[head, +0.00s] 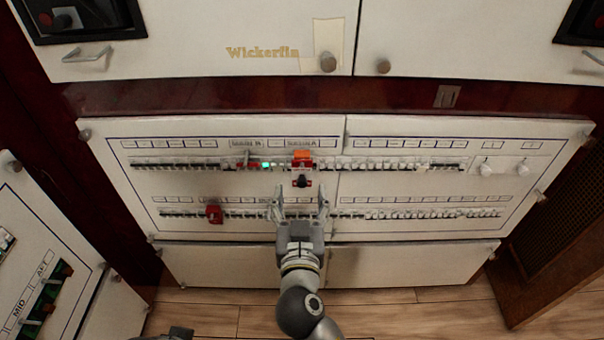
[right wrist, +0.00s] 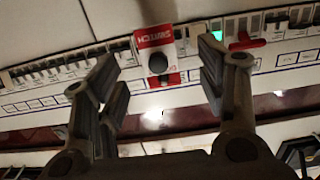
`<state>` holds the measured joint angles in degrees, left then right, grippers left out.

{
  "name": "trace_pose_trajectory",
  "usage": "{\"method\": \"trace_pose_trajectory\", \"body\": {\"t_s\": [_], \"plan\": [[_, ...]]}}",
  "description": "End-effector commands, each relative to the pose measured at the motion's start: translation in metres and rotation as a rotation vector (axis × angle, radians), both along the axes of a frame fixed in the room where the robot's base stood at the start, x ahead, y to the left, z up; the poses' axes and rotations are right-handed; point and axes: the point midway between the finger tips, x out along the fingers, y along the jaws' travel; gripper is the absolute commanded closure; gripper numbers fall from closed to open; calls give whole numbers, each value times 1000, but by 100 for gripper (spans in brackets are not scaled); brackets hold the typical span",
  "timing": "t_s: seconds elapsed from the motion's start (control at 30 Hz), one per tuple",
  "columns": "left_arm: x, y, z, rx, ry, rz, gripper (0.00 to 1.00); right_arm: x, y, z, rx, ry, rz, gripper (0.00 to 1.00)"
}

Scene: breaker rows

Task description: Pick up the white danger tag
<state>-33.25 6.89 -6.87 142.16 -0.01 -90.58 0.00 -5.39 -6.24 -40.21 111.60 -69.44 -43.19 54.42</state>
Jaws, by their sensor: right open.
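The white danger tag (head: 301,173) hangs on the upper breaker row in the head view, below an orange-red piece (head: 302,156). A black round knob (head: 302,183) stands out from its front. In the right wrist view the tag (right wrist: 153,39) is white and red, with "SWITCH" lettering upside down, and the knob (right wrist: 157,63) covers part of it. My right gripper (head: 300,196) is open and empty, just below the tag in the head view. In the right wrist view its fingers (right wrist: 160,82) lie to either side of the tag without visible contact.
A green light (head: 266,165) and a red handle (head: 243,164) sit left of the tag on the upper row. A red block (head: 214,214) is on the lower row, left of my gripper. Upper cabinet doors (head: 200,55) and a left side panel (head: 75,285) surround the board.

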Motion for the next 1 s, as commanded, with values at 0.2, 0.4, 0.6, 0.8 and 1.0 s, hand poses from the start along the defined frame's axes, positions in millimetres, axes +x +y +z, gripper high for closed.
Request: {"method": "trace_pose_trajectory", "body": {"t_s": [0.2, 0.4, 0.6, 0.8, 1.0], "plan": [[0, 0, 1, 0, 0, 0, 60, 16, -1, 1, -2, -2, -1, 36], [0, 0, 2, 0, 0, 0, 60, 42, -3, 1, -4, -2, 0, 36], [0, 0, 2, 0, -1, 0, 60, 55, -3, -1, -1, 1, 0, 36], [0, 0, 2, 0, 0, 0, 60, 55, -3, -1, -1, 2, 0, 36], [0, 0, 2, 0, 0, 0, 60, 55, -3, -1, -1, 2, 0, 60]]}}
